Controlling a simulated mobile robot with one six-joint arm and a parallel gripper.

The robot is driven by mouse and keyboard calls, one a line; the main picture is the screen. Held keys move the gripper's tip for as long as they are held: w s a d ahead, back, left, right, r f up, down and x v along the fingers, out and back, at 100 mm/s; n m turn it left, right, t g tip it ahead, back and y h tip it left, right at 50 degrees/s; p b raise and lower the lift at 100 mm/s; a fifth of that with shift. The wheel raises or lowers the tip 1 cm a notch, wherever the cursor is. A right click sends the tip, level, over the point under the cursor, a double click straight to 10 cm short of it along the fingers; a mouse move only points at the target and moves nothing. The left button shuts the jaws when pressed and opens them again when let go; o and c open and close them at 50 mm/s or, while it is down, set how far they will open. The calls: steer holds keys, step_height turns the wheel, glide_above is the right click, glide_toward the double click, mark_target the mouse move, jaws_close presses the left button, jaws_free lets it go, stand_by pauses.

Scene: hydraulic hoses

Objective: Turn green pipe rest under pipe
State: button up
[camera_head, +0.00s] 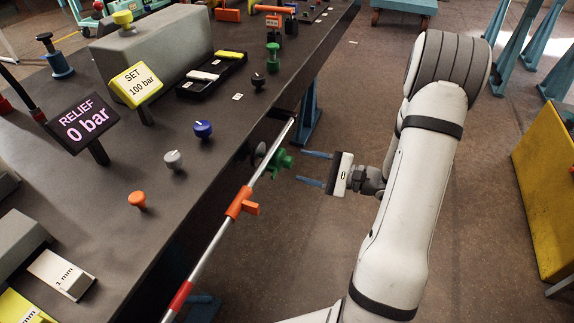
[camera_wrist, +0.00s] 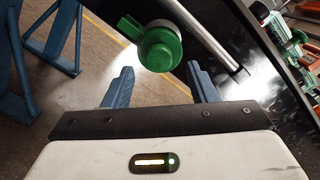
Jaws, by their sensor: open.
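The green pipe rest (camera_head: 281,160) is on the side of the bench, beside the silver pipe (camera_head: 241,197). In the wrist view the green rest (camera_wrist: 160,48) shows a round face with a tab pointing to the upper left, and the pipe (camera_wrist: 200,30) passes close by it. My gripper (camera_head: 314,169) is open, its two blue fingers pointing at the rest from the right with a gap between. In the wrist view my gripper (camera_wrist: 157,85) has its fingers either side of and below the rest, empty. Contact between pipe and rest is unclear.
An orange clamp (camera_head: 242,203) and a red band (camera_head: 181,295) are on the pipe nearer the front. The dark bench (camera_head: 120,190) carries knobs, a RELIEF 0 bar sign (camera_head: 83,122) and a SET 100 bar sign (camera_head: 137,84). Open floor lies right of the bench.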

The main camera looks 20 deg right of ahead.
mark_target(288, 162)
steer(key=x, duration=0.5)
steer(key=shift+w+a, duration=0.15)
steer(key=shift+a, duration=0.1)
steer(key=shift+c, duration=0.2)
steer(key=c, duration=0.9)
